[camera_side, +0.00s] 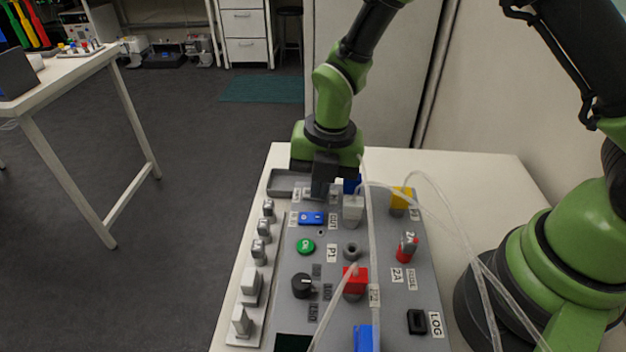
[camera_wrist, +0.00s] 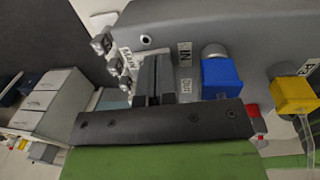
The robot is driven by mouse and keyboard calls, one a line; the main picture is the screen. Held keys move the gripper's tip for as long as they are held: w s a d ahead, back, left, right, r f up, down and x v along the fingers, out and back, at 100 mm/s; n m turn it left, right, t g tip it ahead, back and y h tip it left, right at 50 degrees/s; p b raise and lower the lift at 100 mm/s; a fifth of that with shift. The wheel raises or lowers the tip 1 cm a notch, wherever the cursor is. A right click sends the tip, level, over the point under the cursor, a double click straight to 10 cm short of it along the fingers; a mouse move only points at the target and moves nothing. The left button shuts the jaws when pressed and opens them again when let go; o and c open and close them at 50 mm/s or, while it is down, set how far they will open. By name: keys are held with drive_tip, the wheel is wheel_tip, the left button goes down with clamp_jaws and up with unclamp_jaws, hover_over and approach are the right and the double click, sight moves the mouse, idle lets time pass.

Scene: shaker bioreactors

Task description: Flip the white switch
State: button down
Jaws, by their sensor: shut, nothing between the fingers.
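My gripper (camera_side: 320,188) points down over the far end of the grey control panel (camera_side: 392,275). In the wrist view its two dark fingers (camera_wrist: 155,80) are together and empty, between a MAIN label (camera_wrist: 126,60) and IN and OUT labels (camera_wrist: 185,72). No white switch shows clearly; the fingers cover part of the panel there. Contact between fingertips and panel cannot be told.
Blue (camera_wrist: 220,78) and yellow (camera_wrist: 293,97) blocks stand close right of the fingers. A blue rocker (camera_side: 311,218), green button (camera_side: 306,246), black knob (camera_side: 303,285) and red block (camera_side: 355,280) sit nearer. Clear tubes (camera_side: 452,215) loop over the panel's right. Grey-white fittings (camera_side: 263,229) line its left.

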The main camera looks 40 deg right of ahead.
drive_tip(key=shift+r, duration=0.15)
drive_tip(key=shift+r, duration=0.3)
wheel_tip(320, 180, up, 13)
drive_tip(key=s+d, duration=0.1)
idle(0.4)
drive_tip(key=shift+w+a+r, duration=0.15)
drive_tip(key=shift+w+a, duration=0.25)
drive_tip(key=shift+w, duration=0.15)
drive_tip(key=f, duration=0.9)
drive_tip(key=w+a+f, duration=0.1)
drive_tip(key=f, duration=0.4)
drive_tip(key=shift+w+a, duration=0.1)
